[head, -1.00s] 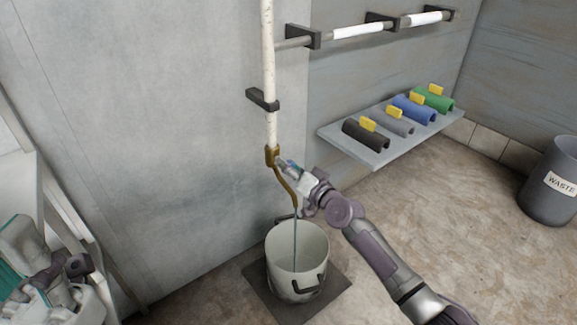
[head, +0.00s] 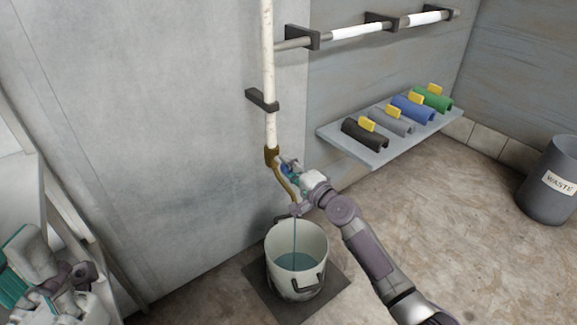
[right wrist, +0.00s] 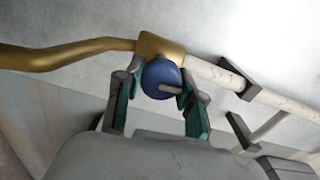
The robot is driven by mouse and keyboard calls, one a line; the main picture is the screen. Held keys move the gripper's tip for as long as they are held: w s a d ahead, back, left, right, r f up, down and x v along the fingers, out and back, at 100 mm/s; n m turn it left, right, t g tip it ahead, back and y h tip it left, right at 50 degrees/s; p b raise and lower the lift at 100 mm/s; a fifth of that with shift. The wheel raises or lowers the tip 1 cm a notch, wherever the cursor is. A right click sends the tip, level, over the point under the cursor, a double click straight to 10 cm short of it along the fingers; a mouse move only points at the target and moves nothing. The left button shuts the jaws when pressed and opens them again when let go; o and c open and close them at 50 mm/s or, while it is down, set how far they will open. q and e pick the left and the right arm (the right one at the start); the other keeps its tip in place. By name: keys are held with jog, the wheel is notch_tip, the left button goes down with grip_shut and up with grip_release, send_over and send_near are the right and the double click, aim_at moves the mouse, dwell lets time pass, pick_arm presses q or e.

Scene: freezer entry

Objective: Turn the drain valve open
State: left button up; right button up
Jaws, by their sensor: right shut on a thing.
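The drain valve has a brass body (head: 272,156) at the bottom of a white vertical pipe (head: 269,80), with a curved brass spout below it. Its round blue handle (right wrist: 161,77) shows in the right wrist view between the teal-padded fingers of my right gripper (right wrist: 158,92). In the head view my right gripper (head: 289,170) is at the valve, shut on the handle. A thin stream of water falls from the spout into a white bucket (head: 281,243), and water stands in it. My left gripper (head: 78,275) is at the lower left; its fingers are not clear.
The bucket stands on a dark mat (head: 335,284). A wall shelf (head: 370,158) holds black, grey, blue and green pipe sleeves with yellow tags. A grey waste bin (head: 552,190) stands at the right. The floor between is clear.

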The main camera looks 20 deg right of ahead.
jog(key=shift+m, duration=0.5)
jog(key=o, duration=1.1)
jog(key=shift+d, duration=0.1)
jog(key=shift+o, duration=0.2)
jog(key=v, duration=1.2)
